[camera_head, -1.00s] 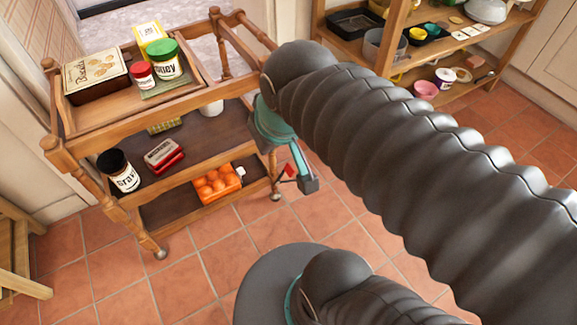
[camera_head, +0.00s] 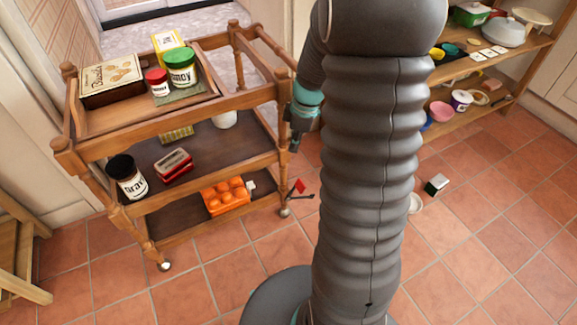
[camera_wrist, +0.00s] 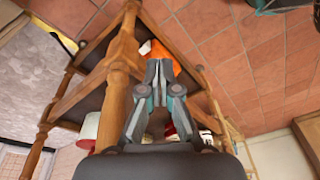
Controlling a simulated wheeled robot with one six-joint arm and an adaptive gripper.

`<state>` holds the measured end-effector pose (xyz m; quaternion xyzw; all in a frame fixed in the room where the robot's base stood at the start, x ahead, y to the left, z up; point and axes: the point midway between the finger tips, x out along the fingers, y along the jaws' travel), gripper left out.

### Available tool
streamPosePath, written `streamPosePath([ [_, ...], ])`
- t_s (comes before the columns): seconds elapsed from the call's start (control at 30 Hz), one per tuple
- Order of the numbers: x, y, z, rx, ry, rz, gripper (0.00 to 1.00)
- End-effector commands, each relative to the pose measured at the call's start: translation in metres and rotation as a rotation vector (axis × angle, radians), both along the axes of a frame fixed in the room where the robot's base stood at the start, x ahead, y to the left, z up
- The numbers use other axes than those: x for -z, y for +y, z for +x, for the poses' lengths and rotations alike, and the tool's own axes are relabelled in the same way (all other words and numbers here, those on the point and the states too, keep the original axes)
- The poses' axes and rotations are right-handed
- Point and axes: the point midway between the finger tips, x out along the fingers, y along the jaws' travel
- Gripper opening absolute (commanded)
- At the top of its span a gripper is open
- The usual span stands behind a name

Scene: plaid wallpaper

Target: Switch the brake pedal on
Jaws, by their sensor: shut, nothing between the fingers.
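The wooden serving cart (camera_head: 180,127) stands at left. A small red pedal (camera_head: 299,186) with a dark lever is beside its lower right corner, near the caster (camera_head: 284,211); I take it for the brake pedal. I cannot tell its on or off position. My gripper (camera_head: 294,146) is shut and empty, pointing down beside the cart's right front post, above the pedal and apart from it. In the wrist view, my gripper (camera_wrist: 158,68) shows with its fingers together beside a cart post (camera_wrist: 122,72). I cannot make out the pedal there.
Jars, a tin and boxes fill the cart's shelves; an orange egg tray (camera_head: 226,197) is on the lowest. An open shelf unit (camera_head: 465,115) stands at right. A small box (camera_head: 436,184) and a white dish (camera_head: 415,203) lie on the tiled floor. A wooden stool (camera_head: 15,250) is at left.

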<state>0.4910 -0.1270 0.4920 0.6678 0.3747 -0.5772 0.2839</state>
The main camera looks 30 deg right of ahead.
Motion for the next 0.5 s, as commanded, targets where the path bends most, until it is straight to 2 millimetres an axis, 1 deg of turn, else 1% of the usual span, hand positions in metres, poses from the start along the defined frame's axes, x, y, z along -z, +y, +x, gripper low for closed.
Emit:
streamPosePath([
  [0.03,0.020,-0.009,0.004,-0.032,0.012,0.014,0.00],
  [0.3,0.100,-0.046,0.015,-0.244,0.021,0.082,0.00],
  [0.37,0.109,-0.050,0.017,-0.321,0.002,0.089,0.00],
  [0.5,0.116,-0.054,0.022,-0.482,-0.042,0.088,0.00],
])
